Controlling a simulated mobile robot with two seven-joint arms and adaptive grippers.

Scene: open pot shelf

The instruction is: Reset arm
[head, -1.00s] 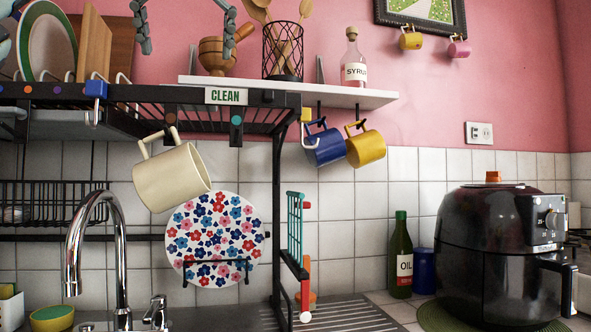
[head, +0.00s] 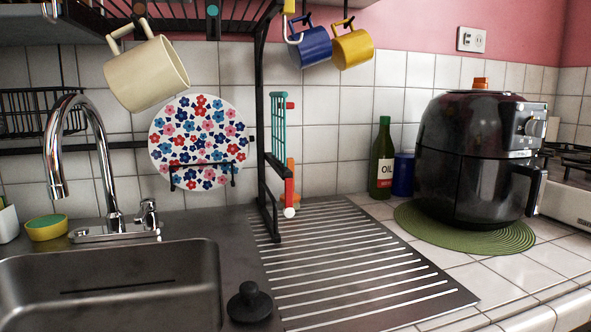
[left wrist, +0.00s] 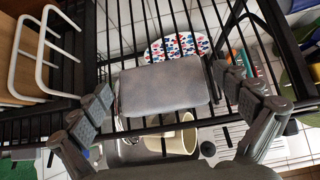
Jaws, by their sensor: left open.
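My left gripper (left wrist: 163,85) is in the left wrist view, with its two grey fingers spread wide apart and nothing held between them. It is above the black bars of the dish rack (left wrist: 130,128). A smooth grey rounded shape shows between the fingers; I cannot tell what it is. The head view shows neither gripper. The rack is also at the top left of the head view (head: 262,110), with a cream mug (head: 148,75) hanging tilted from it.
A flowered plate (head: 200,145) stands behind the faucet (head: 105,165) and sink (head: 110,285). Blue (head: 310,46) and yellow (head: 353,48) mugs hang at the top. An oil bottle (head: 382,165) and black air fryer (head: 472,160) stand right. The ridged drainboard (head: 350,260) is mostly clear.

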